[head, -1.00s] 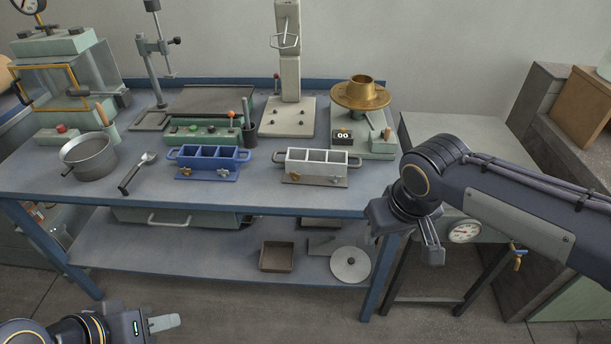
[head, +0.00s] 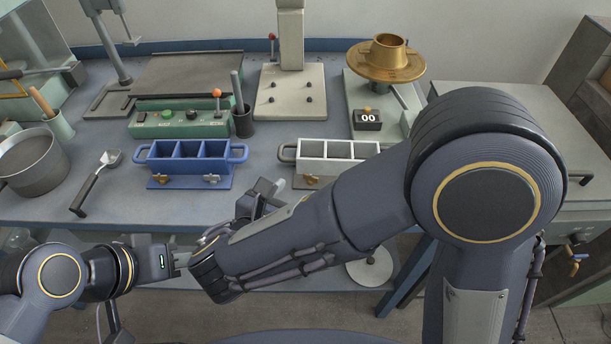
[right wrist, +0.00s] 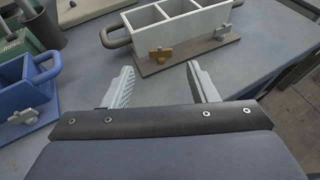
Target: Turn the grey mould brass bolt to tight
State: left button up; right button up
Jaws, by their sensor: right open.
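The grey mould (head: 340,148), a pale three-compartment box with side handles, stands on its base plate near the bench's front edge. My right forearm hides its right part in the head view. Its brass bolt (head: 311,181) is at the front left; it also shows in the right wrist view (right wrist: 160,55). A grey bolt (right wrist: 222,30) sits at its front right. My right gripper (right wrist: 160,70) is open and empty, its fingertips just short of the brass bolt and on either side of it in the picture. My left gripper (head: 181,262) is low at left, its fingers partly hidden.
The blue mould (head: 190,152) stands left of the grey one with its own two bolts. A scoop (head: 96,182) and a pot (head: 33,165) lie further left. A green control box (head: 180,117) and a brass flow table (head: 386,62) stand behind. Bare bench lies between the moulds.

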aim_at(310, 177)
jog(key=x, duration=0.5)
jog(key=shift+w+d+f, duration=0.1)
jog(key=shift+w+f, duration=0.05)
jog(key=shift+w, duration=0.1)
jog(key=c, duration=1)
jog(key=shift+m+h, duration=0.4)
jog(key=shift+w+m+g+h, duration=0.1)
jog(key=shift+m+g+h, duration=0.2)
jog(key=shift+m+g, duration=0.15)
jog(key=o, duration=1)
